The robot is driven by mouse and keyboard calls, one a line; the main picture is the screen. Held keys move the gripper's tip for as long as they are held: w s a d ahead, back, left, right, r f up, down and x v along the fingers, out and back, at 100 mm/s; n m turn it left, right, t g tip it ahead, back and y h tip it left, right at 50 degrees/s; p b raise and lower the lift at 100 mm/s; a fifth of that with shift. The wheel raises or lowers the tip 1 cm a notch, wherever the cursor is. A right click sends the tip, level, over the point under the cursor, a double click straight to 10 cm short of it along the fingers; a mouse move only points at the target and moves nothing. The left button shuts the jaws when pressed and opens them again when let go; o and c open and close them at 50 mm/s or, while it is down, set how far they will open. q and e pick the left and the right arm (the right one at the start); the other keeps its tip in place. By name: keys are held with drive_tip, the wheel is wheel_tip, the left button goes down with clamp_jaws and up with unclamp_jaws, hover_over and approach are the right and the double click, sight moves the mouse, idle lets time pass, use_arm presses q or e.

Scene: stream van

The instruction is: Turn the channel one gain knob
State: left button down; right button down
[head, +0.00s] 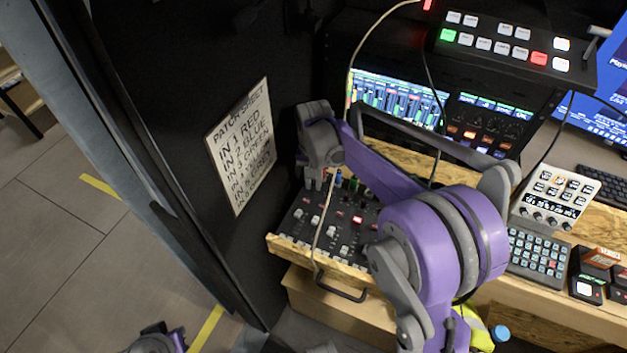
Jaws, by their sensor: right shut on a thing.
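The mixer (330,222) sits in a wooden drawer at the centre, with rows of faders and coloured knobs. My right gripper (313,184) points down at its back left corner and is shut. It is closed on the leftmost knob of the back row, the channel one gain knob, which the fingers hide. A blue knob (338,179) and a green knob (353,186) show just right of the fingers. Of my left arm only a part shows at the bottom edge; its gripper is not in view.
A patch sheet (240,143) hangs on the black panel left of the mixer. A cream cable (323,225) hangs across the mixer. The drawer has a black handle (341,291). A switcher panel (515,45), screens and keypads stand behind and right.

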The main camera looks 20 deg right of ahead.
sight(314, 183)
drive_tip(key=shift+n, duration=0.3)
drive_tip(key=shift+n, duration=3.2)
drive_tip(key=c, duration=0.8)
unclamp_jaws()
wheel_tip(314, 183, up, 11)
drive_tip(key=shift+f+p, duration=0.1)
drive_tip(key=shift+p, duration=0.55)
